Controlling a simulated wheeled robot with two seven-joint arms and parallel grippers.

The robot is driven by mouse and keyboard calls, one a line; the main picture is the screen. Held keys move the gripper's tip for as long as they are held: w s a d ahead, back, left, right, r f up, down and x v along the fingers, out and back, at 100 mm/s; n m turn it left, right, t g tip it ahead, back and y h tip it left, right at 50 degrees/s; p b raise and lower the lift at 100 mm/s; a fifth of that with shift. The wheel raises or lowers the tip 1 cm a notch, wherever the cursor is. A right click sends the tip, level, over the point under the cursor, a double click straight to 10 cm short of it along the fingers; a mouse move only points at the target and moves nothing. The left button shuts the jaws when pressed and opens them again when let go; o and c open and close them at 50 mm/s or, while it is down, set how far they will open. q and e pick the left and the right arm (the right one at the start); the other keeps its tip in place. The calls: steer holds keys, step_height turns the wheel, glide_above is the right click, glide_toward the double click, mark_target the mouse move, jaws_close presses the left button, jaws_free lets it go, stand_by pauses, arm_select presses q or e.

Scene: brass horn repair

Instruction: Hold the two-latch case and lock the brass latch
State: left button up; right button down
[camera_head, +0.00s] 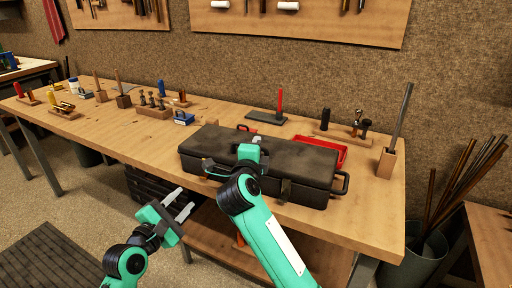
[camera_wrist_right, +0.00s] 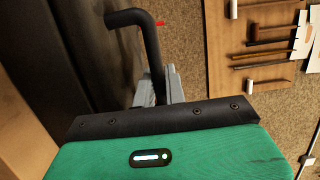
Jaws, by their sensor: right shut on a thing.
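The dark two-latch case (camera_head: 310,163) lies closed near the front edge of the workbench. My right gripper (camera_head: 255,143) reaches over its middle in the head view, covering part of the front. In the right wrist view its grey fingers (camera_wrist_right: 170,87) are shut at a black bent handle (camera_wrist_right: 152,45) beside the dark case wall (camera_wrist_right: 85,50). A dark latch (camera_head: 285,188) shows on the case front, right of my arm. A small brass-coloured spot (camera_head: 207,162) shows near the left; its position cannot be told. My left gripper (camera_head: 187,203) is open and empty, in front of and below the case's left part.
The wooden bench (camera_head: 110,138) has bare room left of the case. A red tray (camera_head: 329,152) and a tool rack (camera_head: 343,136) stand behind the case. A wooden block with a rod (camera_head: 386,163) stands to its right.

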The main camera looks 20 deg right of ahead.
stand_by(0.9)
arm_select(q)
steer(key=c, duration=0.5)
steer(key=shift+w+a+f+m, duration=0.15)
steer(key=shift+w+m, duration=0.05)
steer(key=shift+m, duration=0.1)
jaws_close()
steer(key=w+a+m+g+h, duration=0.3)
steer(key=w+a+m, duration=0.2)
steer(key=a+m, duration=0.2)
steer(key=shift+w+a+m, duration=0.25)
steer(key=shift+w+m, duration=0.05)
steer(key=shift+m, duration=1.1)
